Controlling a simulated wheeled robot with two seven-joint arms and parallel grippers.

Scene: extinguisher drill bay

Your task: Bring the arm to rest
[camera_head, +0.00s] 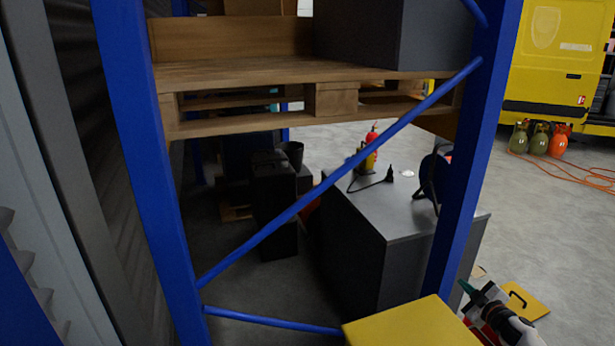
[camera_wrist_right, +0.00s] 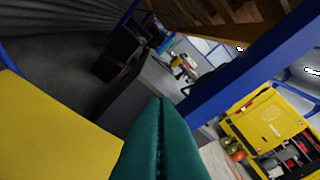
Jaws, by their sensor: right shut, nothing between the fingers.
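My right gripper (camera_head: 467,288) is at the lower right of the head view, with dark teal fingertips. In the right wrist view its two teal fingers (camera_wrist_right: 161,105) lie pressed together along their length, with nothing between them. The gripper is in the air, just right of the blue rack post (camera_head: 475,160) in the head view and touching nothing that I can see. Most of the right arm is outside the head view. My left gripper shows in neither view.
A yellow flat-topped surface (camera_head: 415,325) is close by, left of the gripper. A grey cabinet (camera_head: 370,245) stands behind the rack's blue diagonal brace (camera_head: 335,178).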

